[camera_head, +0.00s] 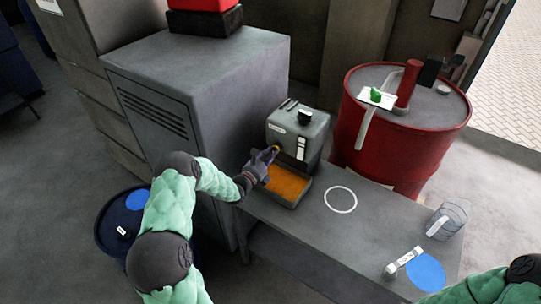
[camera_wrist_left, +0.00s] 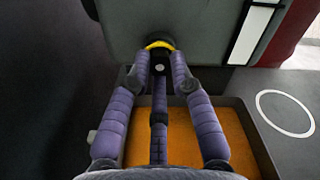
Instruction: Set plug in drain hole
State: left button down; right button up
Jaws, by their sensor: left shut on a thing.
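My left gripper (camera_head: 268,157) is at the front face of the grey tank (camera_head: 312,128) on the table. In the left wrist view, its purple fingers (camera_wrist_left: 161,62) are shut on a dark round plug (camera_wrist_left: 159,58) with a pale spot on its near end. A yellow ring (camera_wrist_left: 158,44) shows just behind the plug, against the tank's face. The drain hole itself is hidden behind the plug and fingers. I cannot tell whether the plug is inside the hole or only in front of it. My right gripper is out of view.
A tray of orange liquid (camera_head: 304,193) lies below the tank front. A white ring mark (camera_head: 341,199), a clear jug (camera_head: 451,216), a white cylinder (camera_head: 404,263) and a blue disc (camera_head: 426,272) are on the table (camera_head: 330,248). A red drum (camera_head: 398,135) stands behind.

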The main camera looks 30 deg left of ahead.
pick_arm(q)
jog(key=c, duration=1)
grip_release()
jog(key=shift+s, duration=0.15)
jog(key=s, duration=0.7)
jog(key=s+a, duration=0.1)
jog(key=s, duration=0.3)
jog(key=shift+s, duration=0.35)
